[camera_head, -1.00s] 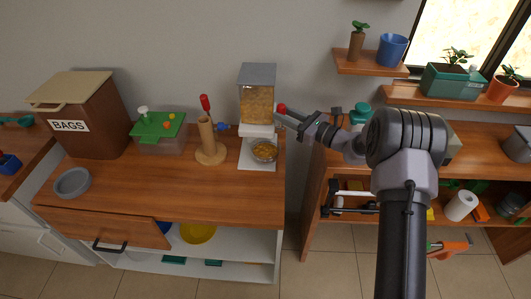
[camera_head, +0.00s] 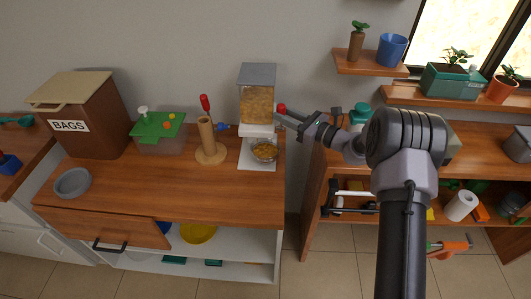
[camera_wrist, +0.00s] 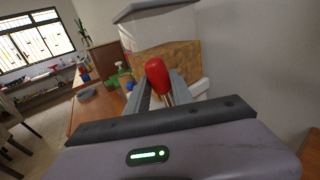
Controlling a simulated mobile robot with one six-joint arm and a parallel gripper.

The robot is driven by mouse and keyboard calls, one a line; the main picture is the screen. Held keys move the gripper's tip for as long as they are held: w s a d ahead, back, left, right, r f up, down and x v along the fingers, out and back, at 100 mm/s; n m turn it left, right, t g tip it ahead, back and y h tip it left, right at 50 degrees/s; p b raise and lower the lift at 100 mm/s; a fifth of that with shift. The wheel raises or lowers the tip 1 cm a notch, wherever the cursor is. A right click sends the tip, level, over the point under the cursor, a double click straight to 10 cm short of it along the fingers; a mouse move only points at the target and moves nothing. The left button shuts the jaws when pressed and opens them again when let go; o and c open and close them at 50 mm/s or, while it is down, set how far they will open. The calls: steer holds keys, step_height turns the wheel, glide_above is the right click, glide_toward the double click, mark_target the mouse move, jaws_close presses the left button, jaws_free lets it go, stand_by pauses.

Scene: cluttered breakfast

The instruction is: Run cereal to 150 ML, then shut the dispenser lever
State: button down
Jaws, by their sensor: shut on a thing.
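The cereal dispenser (camera_head: 257,100) stands at the right end of the wooden counter, with cereal in its clear hopper under a grey lid. In the wrist view the dispenser (camera_wrist: 165,55) fills the upper middle. Its lever has a red knob (camera_wrist: 157,77), which sits between my fingers. My gripper (camera_head: 285,112) is shut on the lever at the dispenser's right side. A bowl (camera_head: 264,150) with cereal in it stands on the pale base under the spout. I cannot read any level mark on the bowl, and the spout's opening is hidden.
A wooden stand (camera_head: 207,140) with a red-topped item is left of the dispenser. Further left are a green-lidded box (camera_head: 158,130), a brown bags bin (camera_head: 90,120) and an empty grey bowl (camera_head: 72,182). The counter's front middle is clear. Shelves (camera_head: 320,190) stand at right.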

steer(key=shift+f, duration=0.2)
steer(key=shift+w+r+b, duration=0.15)
steer(key=shift+r+b, duration=0.05)
steer(key=shift+b, duration=0.75)
steer(key=shift+w+d+r+n, duration=0.15)
steer(key=shift+w+r+n, duration=0.15)
steer(key=shift+r, duration=0.1)
steer(key=c, duration=1.3)
jaws_free()
steer(key=shift+w, duration=0.15)
steer(key=shift+o, duration=0.8)
steer(key=shift+w+d+f, duration=0.1)
steer(key=shift+w+d, duration=0.05)
